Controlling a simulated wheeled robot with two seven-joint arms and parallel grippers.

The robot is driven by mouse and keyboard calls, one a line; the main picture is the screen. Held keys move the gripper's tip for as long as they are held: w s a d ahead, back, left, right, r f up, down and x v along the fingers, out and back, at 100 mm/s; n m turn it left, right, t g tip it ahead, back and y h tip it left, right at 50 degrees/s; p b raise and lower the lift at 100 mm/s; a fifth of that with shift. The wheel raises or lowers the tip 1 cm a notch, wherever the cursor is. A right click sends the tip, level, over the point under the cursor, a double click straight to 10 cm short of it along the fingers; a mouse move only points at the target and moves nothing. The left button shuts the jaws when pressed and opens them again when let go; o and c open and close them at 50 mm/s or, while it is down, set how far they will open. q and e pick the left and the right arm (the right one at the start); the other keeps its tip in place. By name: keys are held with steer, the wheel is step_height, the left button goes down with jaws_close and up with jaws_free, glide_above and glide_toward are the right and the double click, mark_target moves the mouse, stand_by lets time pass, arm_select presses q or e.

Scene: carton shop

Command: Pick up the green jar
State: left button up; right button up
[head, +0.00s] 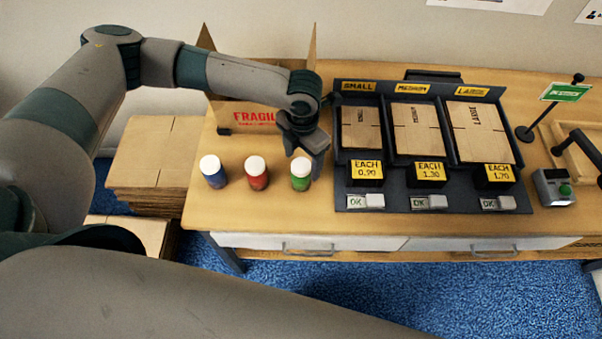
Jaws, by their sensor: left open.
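The green jar (301,175) has a white lid and stands upright on the wooden table, rightmost in a row of three jars. My left gripper (304,166) reaches over the table from the left. Its fingers point down, just behind and above the green jar. It is open, and I see no jar lifted. Whether a finger touches the jar is hard to tell. My right gripper is not in view.
A red jar (257,180) and a blue jar (214,179) stand to the left. An open carton marked FRAGILE (240,116) is behind. A dark sorter (339,187) with flat cartons stands close on the right. The table's front edge is clear.

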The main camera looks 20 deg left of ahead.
arm_select(q)
steer(key=shift+s+f+p, duration=0.1)
steer(key=shift+f+p, duration=0.4)
step_height(320, 180, down, 3)
steer(key=shift+s+a+f+p, duration=0.1)
steer(key=shift+s+a+p, duration=0.05)
steer(key=shift+p, duration=0.55)
steer(key=shift+f, duration=0.5)
steer(key=c, duration=1.3)
